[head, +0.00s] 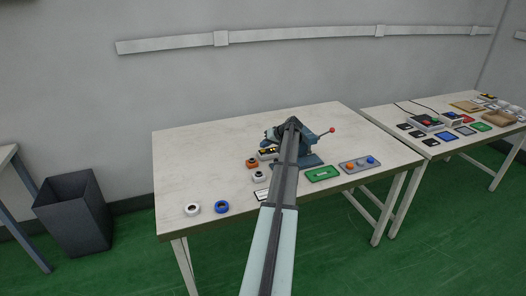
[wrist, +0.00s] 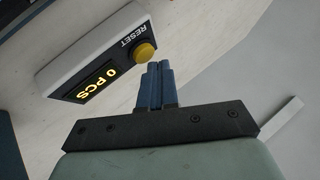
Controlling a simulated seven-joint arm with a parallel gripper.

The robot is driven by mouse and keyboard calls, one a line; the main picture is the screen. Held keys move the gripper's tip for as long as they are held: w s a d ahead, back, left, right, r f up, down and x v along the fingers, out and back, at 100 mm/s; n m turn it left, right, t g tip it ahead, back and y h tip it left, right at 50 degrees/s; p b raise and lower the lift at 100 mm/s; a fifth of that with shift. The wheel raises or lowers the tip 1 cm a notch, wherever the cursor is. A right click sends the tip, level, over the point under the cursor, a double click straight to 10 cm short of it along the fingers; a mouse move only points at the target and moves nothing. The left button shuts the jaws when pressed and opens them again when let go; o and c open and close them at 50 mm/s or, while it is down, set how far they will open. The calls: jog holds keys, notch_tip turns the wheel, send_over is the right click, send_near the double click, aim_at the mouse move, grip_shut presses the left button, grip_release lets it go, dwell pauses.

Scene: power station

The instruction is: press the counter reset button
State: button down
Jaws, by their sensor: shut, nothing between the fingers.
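The counter (wrist: 100,55) is a light box with a dark face in the wrist view. Its lit yellow display (wrist: 98,83) reads "0 PCS", and the word RESET is printed beside a round yellow reset button (wrist: 147,52). My gripper (wrist: 159,65) is shut and empty, its blue fingertips right beside the button. I cannot tell whether they touch it. In the head view the counter (head: 268,151) shows small on the table, partly hidden by my arm, and my gripper's fingers are hidden there.
On the table (head: 190,160) stand a blue-grey device with a red-knobbed lever (head: 332,129), a green mat (head: 322,174), a grey tray with colored pieces (head: 346,166) and several rings, including a blue one (head: 222,206). A second table (head: 385,118) stands right. The table's left part is clear.

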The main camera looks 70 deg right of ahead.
aim_at(265, 150)
jog(key=shift+r, duration=0.3)
jog(key=shift+r, duration=0.15)
jog(key=shift+r, duration=2.4)
